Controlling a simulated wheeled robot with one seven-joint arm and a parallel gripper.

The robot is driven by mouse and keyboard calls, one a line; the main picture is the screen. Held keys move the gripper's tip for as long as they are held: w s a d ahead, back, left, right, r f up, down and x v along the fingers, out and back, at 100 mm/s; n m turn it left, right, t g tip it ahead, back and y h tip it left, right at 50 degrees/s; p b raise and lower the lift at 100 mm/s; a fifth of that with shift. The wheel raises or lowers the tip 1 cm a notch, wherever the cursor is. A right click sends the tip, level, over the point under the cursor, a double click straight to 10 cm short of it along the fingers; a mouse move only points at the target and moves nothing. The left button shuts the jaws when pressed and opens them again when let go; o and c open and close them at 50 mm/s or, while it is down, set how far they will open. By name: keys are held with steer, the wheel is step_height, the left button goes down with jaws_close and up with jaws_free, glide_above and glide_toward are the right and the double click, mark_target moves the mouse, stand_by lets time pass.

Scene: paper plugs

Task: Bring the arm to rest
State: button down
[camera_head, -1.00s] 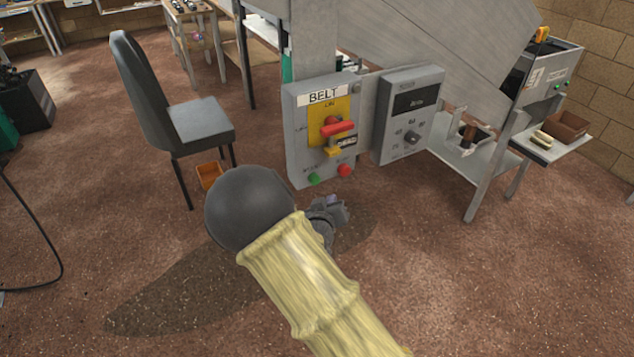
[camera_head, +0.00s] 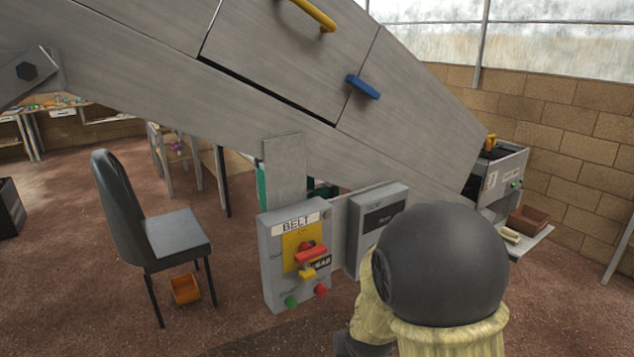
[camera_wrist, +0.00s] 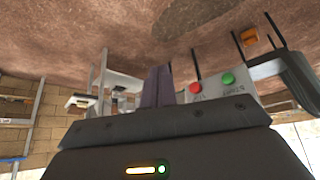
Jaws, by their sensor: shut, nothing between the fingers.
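My arm shows in the head view at the lower right, a dark round joint with a yellow sleeve below it, bent in front of the grey control panels. In that view only a dark piece of the wrist shows at the bottom edge, and the fingers cannot be made out. In the wrist view, which is upside down, my gripper (camera_wrist: 158,86) is shut with its fingers together and nothing between them. The belt switch box (camera_head: 292,255), with its red handle and green and red buttons, stands left of my arm. My gripper appears apart from it.
A large grey sloping machine (camera_head: 300,105) fills the upper head view. A dark chair (camera_head: 178,236) stands left of the switch box, with an orange bin (camera_head: 185,289) by its legs. A shelf with a brown box (camera_head: 528,219) is at the right. The floor at lower left is clear.

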steer(key=s+d+r+g+p, duration=0.1)
steer(key=s+d+r, duration=0.2)
steer(key=s, duration=0.3)
steer(key=s+d+r+g+p, duration=0.2)
steer(key=s+d+r, duration=0.1)
steer(key=s+r, duration=0.2)
steer(key=s, duration=0.2)
steer(key=shift+s+d+r+g, duration=0.15)
steer(key=shift+s+d+g, duration=0.05)
steer(key=shift+s+g, duration=0.1)
steer(key=shift+w, duration=0.1)
